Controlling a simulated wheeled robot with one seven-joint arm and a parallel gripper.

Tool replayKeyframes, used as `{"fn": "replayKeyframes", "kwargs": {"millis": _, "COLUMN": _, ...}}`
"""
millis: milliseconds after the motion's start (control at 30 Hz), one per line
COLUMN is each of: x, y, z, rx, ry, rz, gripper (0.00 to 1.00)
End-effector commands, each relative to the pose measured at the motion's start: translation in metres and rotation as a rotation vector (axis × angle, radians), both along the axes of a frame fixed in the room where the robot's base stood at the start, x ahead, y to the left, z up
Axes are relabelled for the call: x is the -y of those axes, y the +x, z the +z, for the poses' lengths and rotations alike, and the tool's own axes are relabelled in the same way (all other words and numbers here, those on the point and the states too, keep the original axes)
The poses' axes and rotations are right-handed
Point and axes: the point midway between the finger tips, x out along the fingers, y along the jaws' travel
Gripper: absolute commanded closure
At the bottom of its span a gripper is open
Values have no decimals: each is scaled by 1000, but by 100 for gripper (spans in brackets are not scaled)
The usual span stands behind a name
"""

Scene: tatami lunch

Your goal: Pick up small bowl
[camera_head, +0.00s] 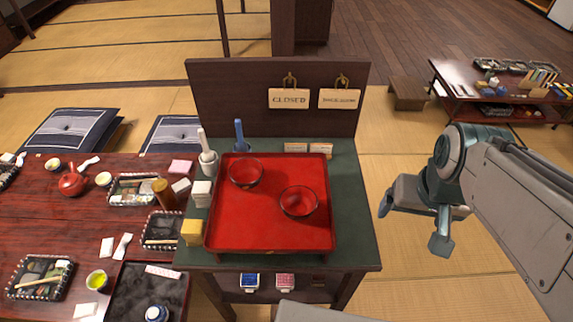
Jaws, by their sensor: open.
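Two round bowls with dark rims and red insides stand on a red tray (225,238), one at the back left (246,173) and one at the front right (299,202). They look close in size, and I cannot tell which one is the small bowl. The tray lies on a dark green stand (357,235). My gripper (412,224) hangs to the right of the stand, apart from both bowls. Its two fingers are spread and nothing is between them.
A dark upright board (230,105) with two hanging signs closes the stand's back. White holders and a yellow block (192,232) line the tray's left side. A low table (40,225) with lunch boxes stands at the left. Another table (465,88) stands at the far right.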

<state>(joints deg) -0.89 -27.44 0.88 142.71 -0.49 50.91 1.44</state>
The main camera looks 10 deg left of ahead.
Motion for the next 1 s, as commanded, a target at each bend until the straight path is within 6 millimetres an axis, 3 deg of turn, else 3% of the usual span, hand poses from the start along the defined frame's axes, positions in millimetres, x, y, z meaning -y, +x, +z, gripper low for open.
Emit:
{"fn": "replayKeyframes", "kwargs": {"millis": 167, "x": -30, "y": 30, "z": 15, "rx": -57, "ry": -45, "rz": 107, "gripper": 0}}
{"fn": "replayKeyframes", "kwargs": {"millis": 400, "x": -123, "y": 67, "z": 15, "rx": -152, "ry": -88, "rz": 378, "gripper": 0}}
{"fn": "replayKeyframes", "kwargs": {"millis": 600, "x": -189, "y": 73, "z": 4, "rx": -209, "ry": -82, "rz": 541, "gripper": 0}}
{"fn": "replayKeyframes", "kwargs": {"millis": 800, "x": -219, "y": 72, "z": -4, "rx": -235, "ry": -70, "rz": 609, "gripper": 0}}
{"fn": "replayKeyframes", "kwargs": {"millis": 1000, "x": -222, "y": 71, "z": -31, "rx": -243, "ry": -69, "rz": 617, "gripper": 0}}
